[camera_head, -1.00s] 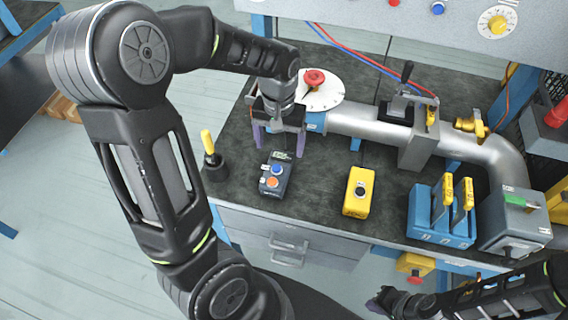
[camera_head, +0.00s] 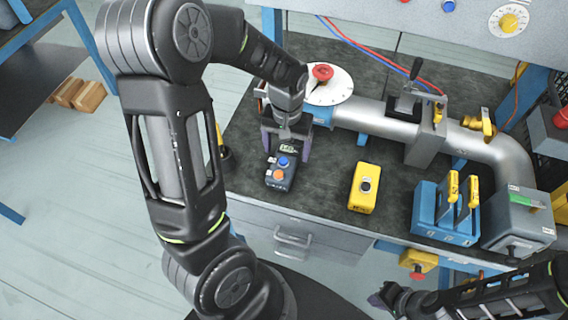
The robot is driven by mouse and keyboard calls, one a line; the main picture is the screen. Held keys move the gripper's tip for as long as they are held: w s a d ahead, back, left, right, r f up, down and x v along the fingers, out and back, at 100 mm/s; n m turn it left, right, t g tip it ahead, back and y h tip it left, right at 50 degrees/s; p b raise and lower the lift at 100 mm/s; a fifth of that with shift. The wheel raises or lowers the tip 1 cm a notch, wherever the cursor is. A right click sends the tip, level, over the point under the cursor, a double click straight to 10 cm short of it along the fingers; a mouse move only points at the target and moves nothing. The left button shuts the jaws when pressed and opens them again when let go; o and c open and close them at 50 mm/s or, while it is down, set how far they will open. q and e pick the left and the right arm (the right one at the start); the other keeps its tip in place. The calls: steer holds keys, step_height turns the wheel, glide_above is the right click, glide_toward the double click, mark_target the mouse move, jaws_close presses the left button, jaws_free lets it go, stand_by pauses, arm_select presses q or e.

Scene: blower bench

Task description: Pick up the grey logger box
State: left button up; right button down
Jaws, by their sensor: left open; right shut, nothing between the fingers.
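The grey logger box (camera_head: 280,178) is a small dark grey box with a blue and an orange button on top. It sits on the dark bench top, left of the middle. My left gripper (camera_head: 287,149) is open above the far end of the box, its purple-grey fingers at either side of that end. I cannot tell whether the fingers touch the box. My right gripper (camera_head: 385,298) is shut and empty, low in the view in front of the bench.
A yellow box (camera_head: 363,187) stands to the right. Further right are a blue holder (camera_head: 446,226) with yellow-handled tools and a grey switch box (camera_head: 518,222). A metal pipe (camera_head: 382,117) runs behind. A dark holder (camera_head: 226,160) is partly hidden by my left arm.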

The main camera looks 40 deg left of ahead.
mark_target(287, 152)
arm_select(q)
steer(key=shift+f, duration=1.6)
steer(key=c, duration=1.1)
